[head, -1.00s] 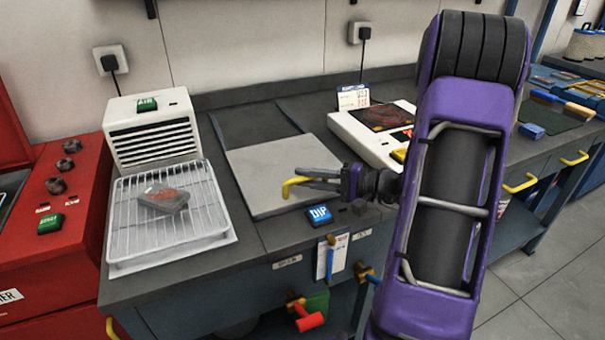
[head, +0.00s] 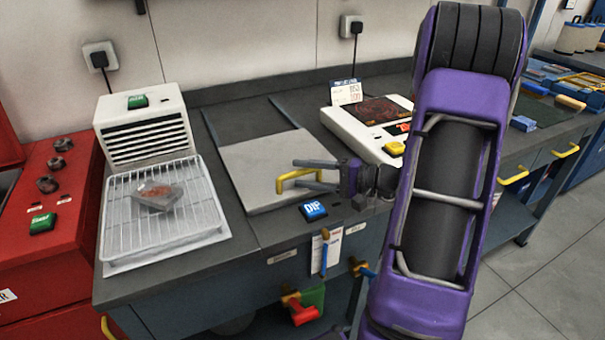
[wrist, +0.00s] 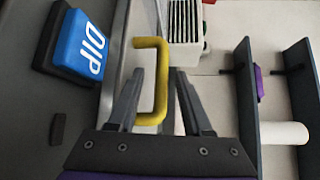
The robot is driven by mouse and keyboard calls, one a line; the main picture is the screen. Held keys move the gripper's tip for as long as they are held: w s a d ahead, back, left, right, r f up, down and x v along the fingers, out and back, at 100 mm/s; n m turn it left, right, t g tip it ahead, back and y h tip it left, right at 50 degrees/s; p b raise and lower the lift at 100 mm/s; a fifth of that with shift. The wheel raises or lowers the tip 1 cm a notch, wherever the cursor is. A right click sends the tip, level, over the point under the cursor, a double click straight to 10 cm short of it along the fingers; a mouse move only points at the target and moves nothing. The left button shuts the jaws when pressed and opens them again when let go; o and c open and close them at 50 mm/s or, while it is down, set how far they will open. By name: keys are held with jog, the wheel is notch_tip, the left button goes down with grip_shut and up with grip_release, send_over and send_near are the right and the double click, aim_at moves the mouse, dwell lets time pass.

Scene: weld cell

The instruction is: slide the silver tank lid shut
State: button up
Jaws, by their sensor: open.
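The silver tank lid (head: 245,160) is a flat pale grey panel set in the dark bench top. A dark strip of the bench (head: 245,122) shows behind its far edge. A yellow bar handle (head: 284,182) stands near the lid's right front side; it also shows in the wrist view (wrist: 164,90). My gripper (head: 298,174) reaches in from the right. In the wrist view its fingers (wrist: 158,80) are apart, one on each side of the handle. I cannot tell whether either finger touches it.
A blue DIP button (head: 314,210) sits on the bench just in front of the lid. A wire rack (head: 120,215) with a small block (head: 158,195) stands to the left, before a vented white unit (head: 150,130). A white device with a dark screen (head: 350,125) stands right.

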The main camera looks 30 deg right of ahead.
jog(key=v, duration=1.6)
jog(key=shift+s+p, duration=0.25)
jog(key=shift+p, duration=0.05)
jog(key=shift+r, duration=0.15)
